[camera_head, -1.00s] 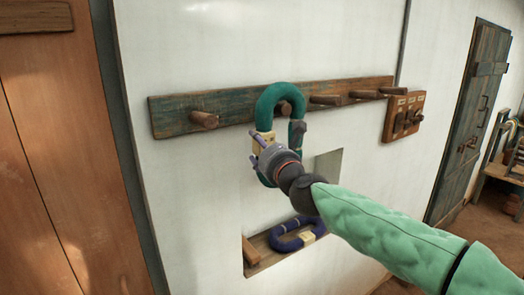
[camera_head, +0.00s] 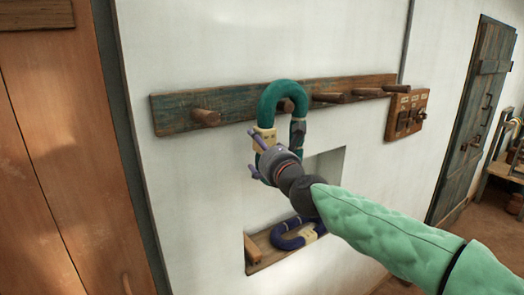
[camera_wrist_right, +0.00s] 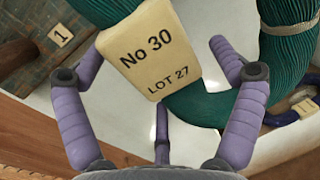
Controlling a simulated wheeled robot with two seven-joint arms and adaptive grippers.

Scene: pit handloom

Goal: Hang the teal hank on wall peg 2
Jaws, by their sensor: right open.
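The teal hank (camera_head: 268,105), a thick loop with a cream tag (camera_head: 265,138), is upright at the wall rail. Its top arches over the second peg from the left (camera_head: 287,105), whose end shows inside the loop; whether the hank rests on it I cannot tell. My right gripper (camera_head: 263,154) is in front of the hank's lower part, hiding some of it. In the right wrist view its purple fingers (camera_wrist_right: 158,58) are spread, with the tag (camera_wrist_right: 155,50) reading "No 30 LOT 27" between them and teal strands (camera_wrist_right: 288,55) beyond. My left gripper is out of view.
The rail (camera_head: 172,112) has a free peg (camera_head: 206,117) at left and more pegs (camera_head: 331,98) at right. Below, a wall niche (camera_head: 262,243) holds a navy hank (camera_head: 290,239). A switch panel (camera_head: 406,114) is right of the rail.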

